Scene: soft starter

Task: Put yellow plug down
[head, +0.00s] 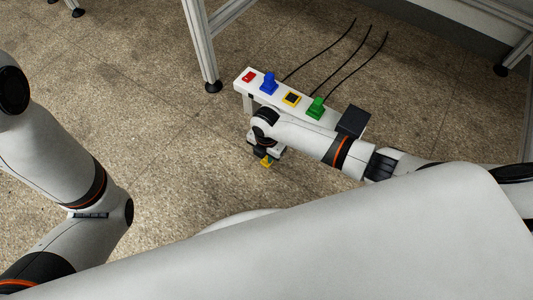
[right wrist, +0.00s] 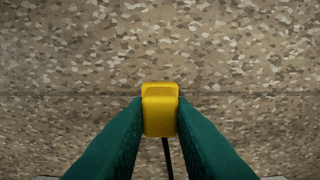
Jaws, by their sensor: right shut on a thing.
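My right gripper (head: 266,158) is in front of the white socket bar (head: 327,118) in the head view. It is shut on the yellow plug (head: 267,162), which shows only as a small patch there. In the right wrist view the yellow plug (right wrist: 160,112) sits between the two green fingers of my right gripper (right wrist: 160,118). A dark cable (right wrist: 167,158) runs down from the plug. Only the floor shows behind the plug. My left arm comes in from the left in the head view, but its gripper is out of view.
The bar carries a red socket (head: 248,77), a blue plug (head: 268,83), a yellow socket (head: 292,99) with a dark centre, and a green plug (head: 316,108). Dark cables (head: 345,64) trail behind it. A dark box (head: 353,121) stands at its right end. The speckled floor (head: 160,90) left of it is clear.

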